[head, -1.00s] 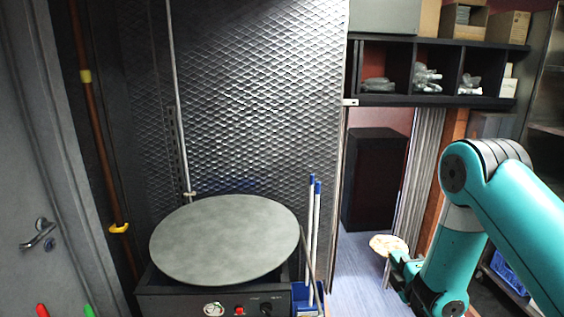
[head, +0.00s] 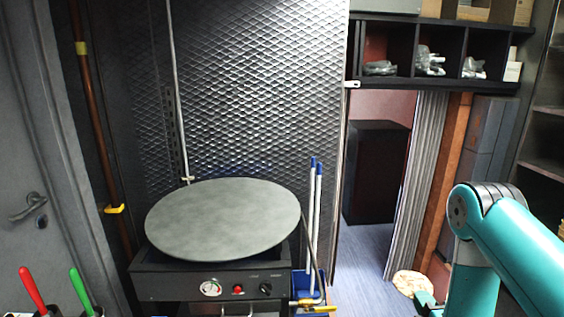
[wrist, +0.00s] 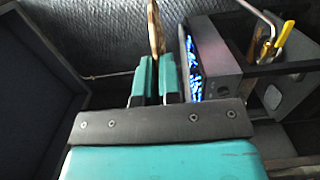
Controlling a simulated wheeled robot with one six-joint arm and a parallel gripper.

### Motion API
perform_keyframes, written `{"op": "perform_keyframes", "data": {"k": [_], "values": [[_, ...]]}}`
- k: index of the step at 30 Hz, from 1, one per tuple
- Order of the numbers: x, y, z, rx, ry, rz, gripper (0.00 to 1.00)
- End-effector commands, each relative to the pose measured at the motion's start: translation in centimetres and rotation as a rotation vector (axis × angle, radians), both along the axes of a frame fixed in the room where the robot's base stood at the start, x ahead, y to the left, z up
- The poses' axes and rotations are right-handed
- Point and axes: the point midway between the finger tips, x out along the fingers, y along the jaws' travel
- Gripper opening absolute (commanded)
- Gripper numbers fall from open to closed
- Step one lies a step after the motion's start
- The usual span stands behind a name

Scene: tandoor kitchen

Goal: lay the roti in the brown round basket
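The roti (head: 411,283) is a pale, browned round bread at the lower right of the head view. My gripper (head: 424,299) is at its lower edge, partly cut off by the picture's bottom. In the wrist view the roti (wrist: 155,28) is seen edge-on, standing up between the two teal fingers of my gripper (wrist: 156,62), which are shut on it. The brown round basket is in neither view.
A round grey griddle (head: 222,220) on a black unit (head: 210,283) stands left of centre. Blue-and-white poles (head: 313,220) stand beside it. Red (head: 31,286) and green (head: 79,290) handles show at lower left. Open blue floor (head: 365,255) lies behind the roti.

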Motion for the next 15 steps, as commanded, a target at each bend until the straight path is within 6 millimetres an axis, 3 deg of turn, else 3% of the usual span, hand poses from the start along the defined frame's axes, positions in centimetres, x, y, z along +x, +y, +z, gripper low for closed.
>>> {"op": "perform_keyframes", "data": {"k": [7,15], "values": [[0.0,0.1,0.2,0.001,0.000,-0.001,0.00],[0.0,3.5,0.2,0.001,0.000,0.001,0.00]]}}
